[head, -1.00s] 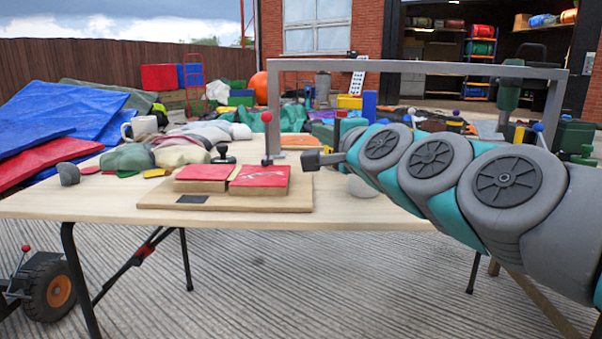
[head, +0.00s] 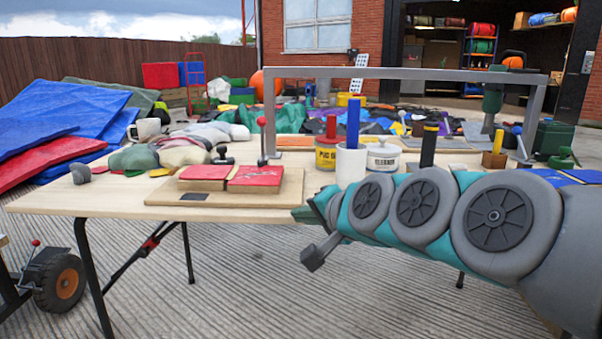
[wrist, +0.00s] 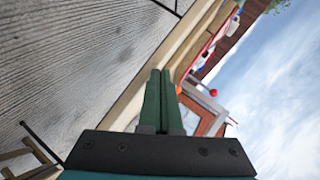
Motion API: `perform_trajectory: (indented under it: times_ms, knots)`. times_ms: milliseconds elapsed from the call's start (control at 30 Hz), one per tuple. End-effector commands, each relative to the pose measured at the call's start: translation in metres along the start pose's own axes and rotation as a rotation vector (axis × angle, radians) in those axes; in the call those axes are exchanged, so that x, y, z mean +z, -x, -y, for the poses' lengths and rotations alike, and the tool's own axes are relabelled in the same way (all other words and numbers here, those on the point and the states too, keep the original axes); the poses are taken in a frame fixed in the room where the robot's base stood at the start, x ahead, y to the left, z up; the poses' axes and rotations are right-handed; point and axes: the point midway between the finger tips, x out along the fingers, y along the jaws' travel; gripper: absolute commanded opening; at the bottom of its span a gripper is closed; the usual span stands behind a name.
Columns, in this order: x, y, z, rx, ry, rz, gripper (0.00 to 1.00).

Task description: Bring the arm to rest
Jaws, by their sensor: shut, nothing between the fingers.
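My arm (head: 420,205) reaches in from the right in the head view, along the front edge of the table. My gripper (head: 300,214) is at its left end, small and partly hidden there, in front of the table's front edge and right of the red-padded board. In the wrist view my gripper (wrist: 160,76) shows two green fingers side by side, closed together with nothing held. The wrist view is tilted, with paving on the left and sky on the right.
The wooden table (head: 110,195) carries a board with red pads (head: 255,178), sandbags (head: 184,157), a yellow tin (head: 326,153), a white tub (head: 383,157) and a grey frame (head: 400,72). Open paving (head: 240,290) lies in front. A wheel (head: 66,283) stands at lower left.

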Motion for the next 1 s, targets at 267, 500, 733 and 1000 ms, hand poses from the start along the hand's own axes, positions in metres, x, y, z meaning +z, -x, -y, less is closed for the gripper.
perform_trajectory:
  times_ms: [267,500,733,1000]
  knots:
    - [0.074,0.053,-0.12,0.411,0.324,0.305,0.0]
    - [0.123,0.157,-0.225,0.76,0.479,0.662,0.0]
    - [0.146,0.225,-0.263,0.907,0.496,0.866,0.0]
    - [0.149,0.232,-0.268,0.922,0.497,0.893,0.0]
